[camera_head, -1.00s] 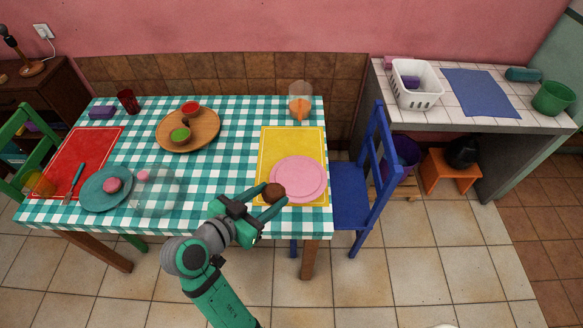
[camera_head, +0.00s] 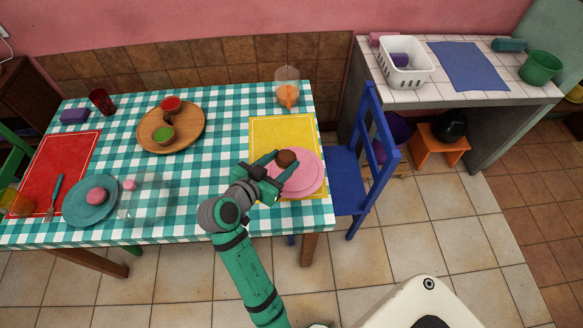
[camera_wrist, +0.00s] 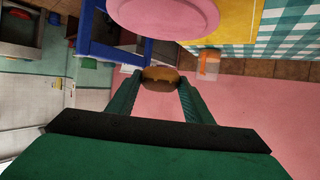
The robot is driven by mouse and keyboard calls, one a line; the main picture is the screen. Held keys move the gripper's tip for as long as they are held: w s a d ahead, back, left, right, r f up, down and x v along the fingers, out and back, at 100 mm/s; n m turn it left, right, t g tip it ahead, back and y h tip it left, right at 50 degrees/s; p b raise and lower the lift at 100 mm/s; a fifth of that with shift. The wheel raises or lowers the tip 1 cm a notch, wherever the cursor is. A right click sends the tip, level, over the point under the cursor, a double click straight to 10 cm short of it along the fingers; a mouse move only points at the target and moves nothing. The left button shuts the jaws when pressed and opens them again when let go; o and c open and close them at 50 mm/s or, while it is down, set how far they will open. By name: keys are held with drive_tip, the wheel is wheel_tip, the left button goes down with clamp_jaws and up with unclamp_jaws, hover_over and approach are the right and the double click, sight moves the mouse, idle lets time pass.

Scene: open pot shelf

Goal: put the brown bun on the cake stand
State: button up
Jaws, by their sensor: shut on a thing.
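The brown bun (camera_head: 287,158) is held between the fingertips of my gripper (camera_head: 281,164). The bun also shows between both fingers in the wrist view (camera_wrist: 160,77). The cake stand (camera_head: 308,181) is pink and round and stands on the yellow placemat at the table's right end. In the head view the bun overlaps the stand's upper left part. In the wrist view the stand (camera_wrist: 165,18) is at the top edge, with a gap in the picture between it and the bun. My gripper hides part of the stand's left side in the head view.
The yellow placemat (camera_head: 275,130) lies under the stand. An orange-and-clear container (camera_head: 287,92) stands behind it. A blue chair (camera_head: 350,185) is close on the right. A clear object (camera_head: 143,200), a teal plate (camera_head: 90,203) and a wooden tray (camera_head: 190,136) are left.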

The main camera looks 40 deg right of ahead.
sight(290, 163)
drive_tip(key=d+f, duration=0.3)
drive_tip(key=f, duration=0.1)
drive_tip(key=shift+w+d, duration=0.1)
drive_tip(key=shift+w, duration=0.15)
drive_tip(key=shift+d+f, duration=0.2)
drive_tip(key=shift+f, duration=0.8)
drive_tip(key=shift+d+f, duration=0.15)
drive_tip(key=shift+f, duration=0.8)
drive_tip(key=shift+f, duration=0.1)
drive_tip(key=o, duration=1)
drive_tip(key=shift+o, duration=0.2)
drive_tip(key=v, duration=1.2)
